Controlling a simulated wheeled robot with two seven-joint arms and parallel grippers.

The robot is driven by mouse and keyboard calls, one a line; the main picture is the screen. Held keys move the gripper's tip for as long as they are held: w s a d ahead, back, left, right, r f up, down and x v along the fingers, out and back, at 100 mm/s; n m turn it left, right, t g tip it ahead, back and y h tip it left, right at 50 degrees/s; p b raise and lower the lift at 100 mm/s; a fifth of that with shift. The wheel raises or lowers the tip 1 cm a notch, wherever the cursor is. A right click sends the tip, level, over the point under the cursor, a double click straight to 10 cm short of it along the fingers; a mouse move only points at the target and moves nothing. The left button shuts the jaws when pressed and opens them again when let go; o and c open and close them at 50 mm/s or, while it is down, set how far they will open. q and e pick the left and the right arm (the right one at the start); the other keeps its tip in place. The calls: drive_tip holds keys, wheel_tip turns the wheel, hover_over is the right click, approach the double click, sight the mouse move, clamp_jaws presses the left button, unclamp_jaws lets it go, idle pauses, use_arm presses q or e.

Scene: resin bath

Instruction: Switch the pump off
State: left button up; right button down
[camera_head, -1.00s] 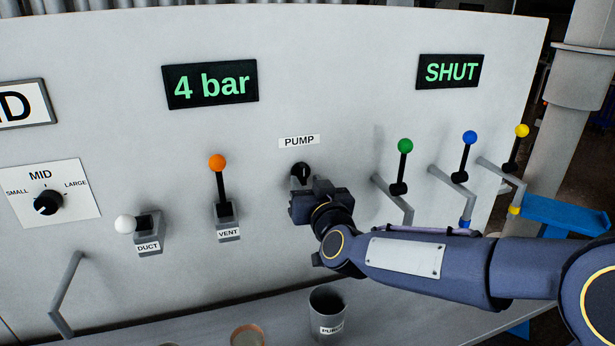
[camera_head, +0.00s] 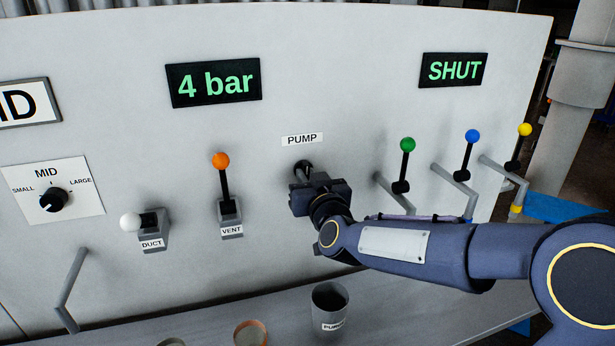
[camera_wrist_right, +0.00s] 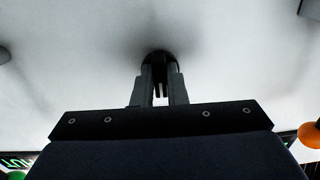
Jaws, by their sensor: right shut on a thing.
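The pump switch is a black knob (camera_head: 303,167) on the pale panel, just below the label PUMP (camera_head: 302,139). My right gripper (camera_head: 304,175) is at the knob from the front and hides most of it in the head view. In the right wrist view the two fingers of my right gripper (camera_wrist_right: 160,85) are close together on the dark round knob (camera_wrist_right: 160,58), with a narrow gap between them. The knob's pointer direction is hidden. The left gripper is in neither view.
A display reads 4 bar (camera_head: 213,83) and another reads SHUT (camera_head: 454,70). An orange-topped VENT lever (camera_head: 224,180) stands left of my right gripper; a green-topped lever (camera_head: 405,160) stands to its right. A grey cup (camera_head: 329,308) sits on the ledge below.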

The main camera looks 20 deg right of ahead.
drive_tip(key=shift+n, duration=0.4)
drive_tip(key=c, duration=1.5)
unclamp_jaws()
drive_tip(key=shift+o, duration=0.2)
drive_tip(key=s+b, duration=0.1)
drive_tip(key=s, duration=0.7)
drive_tip(key=shift+d, duration=0.15)
